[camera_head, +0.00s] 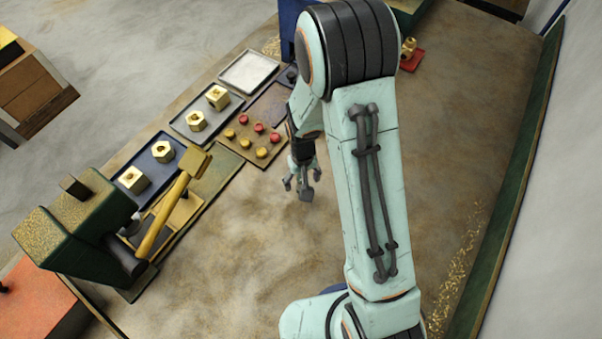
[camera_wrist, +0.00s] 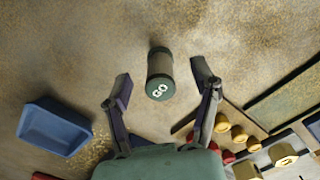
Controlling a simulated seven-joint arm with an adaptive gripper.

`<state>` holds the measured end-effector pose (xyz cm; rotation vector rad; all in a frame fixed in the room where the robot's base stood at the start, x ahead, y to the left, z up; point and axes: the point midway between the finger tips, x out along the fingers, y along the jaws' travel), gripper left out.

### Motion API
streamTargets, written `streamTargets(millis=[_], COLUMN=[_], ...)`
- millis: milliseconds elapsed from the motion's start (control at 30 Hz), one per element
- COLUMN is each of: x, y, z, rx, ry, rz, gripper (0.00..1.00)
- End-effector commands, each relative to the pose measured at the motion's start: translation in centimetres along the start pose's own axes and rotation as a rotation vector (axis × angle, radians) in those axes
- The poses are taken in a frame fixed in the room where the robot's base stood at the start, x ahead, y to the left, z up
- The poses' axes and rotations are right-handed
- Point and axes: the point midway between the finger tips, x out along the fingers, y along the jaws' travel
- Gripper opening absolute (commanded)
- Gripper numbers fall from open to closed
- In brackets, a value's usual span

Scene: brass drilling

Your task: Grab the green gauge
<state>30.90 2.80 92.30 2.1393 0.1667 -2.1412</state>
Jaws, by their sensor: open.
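The green gauge (camera_wrist: 160,76) shows in the wrist view as a short cylinder with a dark middle and a green end cap marked "GO". In the head view my gripper (camera_head: 302,185) hangs over the table beside my arm. The gauge does not show in the head view and may be hidden behind my arm.
A blue tray (camera_wrist: 55,126) lies left of the gauge in the wrist view. A board with red and yellow knobs (camera_head: 268,143), trays of brass nuts (camera_head: 190,133) and a green press with a yellow lever (camera_head: 162,215) stand left in the head view. The front table is clear.

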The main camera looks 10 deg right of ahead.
Motion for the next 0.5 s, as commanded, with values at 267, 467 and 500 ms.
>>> streamTargets(millis=[267,467,500], x=[2.5,2.5,2.5], y=[0.0,0.0,0.0], z=[0.0,0.0,0.0], rx=[0.000,0.000,0.000], ry=[0.000,0.001,0.001], rz=[0.000,0.000,0.000], gripper=[0.61,0.61,0.52])
